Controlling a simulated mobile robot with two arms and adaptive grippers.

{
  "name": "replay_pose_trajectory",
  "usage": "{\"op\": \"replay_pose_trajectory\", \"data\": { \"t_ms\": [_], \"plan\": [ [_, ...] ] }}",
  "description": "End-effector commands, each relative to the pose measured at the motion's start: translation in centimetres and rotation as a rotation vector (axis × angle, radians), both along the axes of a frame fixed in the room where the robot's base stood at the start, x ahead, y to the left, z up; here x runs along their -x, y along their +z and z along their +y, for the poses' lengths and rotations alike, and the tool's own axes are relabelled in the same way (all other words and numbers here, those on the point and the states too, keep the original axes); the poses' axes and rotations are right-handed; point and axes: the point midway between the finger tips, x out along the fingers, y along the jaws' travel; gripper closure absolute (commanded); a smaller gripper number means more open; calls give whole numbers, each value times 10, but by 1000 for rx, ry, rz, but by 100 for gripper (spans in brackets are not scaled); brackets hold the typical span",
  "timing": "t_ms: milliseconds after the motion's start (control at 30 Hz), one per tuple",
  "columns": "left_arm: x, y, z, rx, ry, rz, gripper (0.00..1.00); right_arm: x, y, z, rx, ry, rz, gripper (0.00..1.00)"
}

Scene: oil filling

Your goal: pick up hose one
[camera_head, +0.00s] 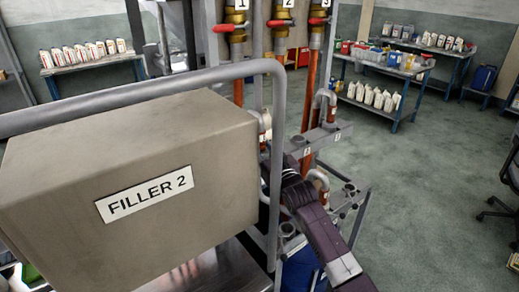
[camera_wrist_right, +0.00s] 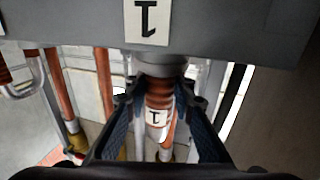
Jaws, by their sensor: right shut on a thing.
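Hose one (camera_wrist_right: 158,118) shows in the right wrist view as an orange-brown ribbed end with a white label reading 1, just below a grey plate (camera_wrist_right: 215,28) also marked 1. My right gripper (camera_wrist_right: 163,98) is shut on it, one finger on each side. In the head view my right arm reaches up from the lower right, and its gripper is mostly hidden behind the filler's rail. An orange hose under valve 1 (camera_head: 236,20) runs down behind the rail there. My left gripper is not in view.
The Filler 2 box (camera_head: 140,165) and its grey rail (camera_head: 275,130) fill the left, close to my right gripper. Other hose ends sit on the rack (camera_head: 325,137) to the right.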

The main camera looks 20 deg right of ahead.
Motion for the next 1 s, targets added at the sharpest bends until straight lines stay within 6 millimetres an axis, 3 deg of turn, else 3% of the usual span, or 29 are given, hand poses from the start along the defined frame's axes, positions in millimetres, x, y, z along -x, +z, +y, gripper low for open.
{"op": "replay_pose_trajectory", "data": {
  "t_ms": [367, 800, 1000],
  "plan": [
    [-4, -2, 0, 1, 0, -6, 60, 0, 10, 0, 0, 1, -9, 100],
    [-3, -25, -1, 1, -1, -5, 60, 0, 87, 0, 0, 1, -10, 100],
    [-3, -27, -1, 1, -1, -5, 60, 0, 102, 0, -1, 1, -6, 100]
  ]
}}
